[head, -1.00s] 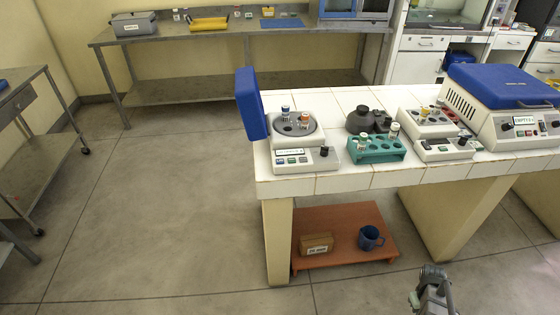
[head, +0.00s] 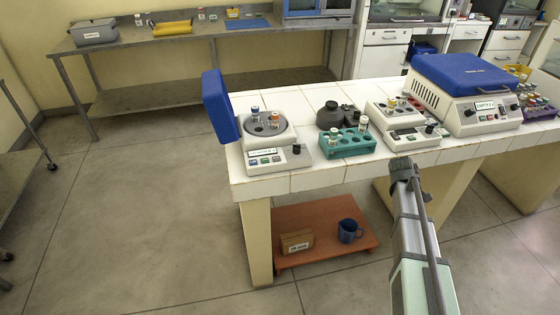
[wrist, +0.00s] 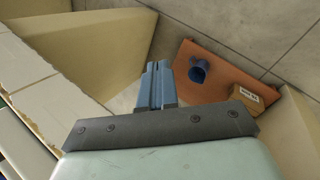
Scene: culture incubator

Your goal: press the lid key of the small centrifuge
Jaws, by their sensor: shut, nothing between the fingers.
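The small centrifuge (head: 264,139) stands at the left end of the white tiled bench in the head view. Its blue lid (head: 221,106) stands open at its left. Tubes with blue and orange caps sit in its round rotor. Its front panel (head: 268,160) carries a label, a row of small keys and a dark knob; the key markings are too small to read. My gripper (wrist: 156,83) is shut and empty in the wrist view. In the head view my arm reaches up to the bench's front edge, right of the centrifuge and apart from it.
A green tube rack (head: 346,143), a dark round device (head: 328,116) and a small block unit (head: 400,116) stand right of the centrifuge. A larger blue-lidded machine (head: 466,80) is farther right. Below, an orange-brown shelf (head: 325,246) holds a mug (head: 349,231) and box (head: 297,242).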

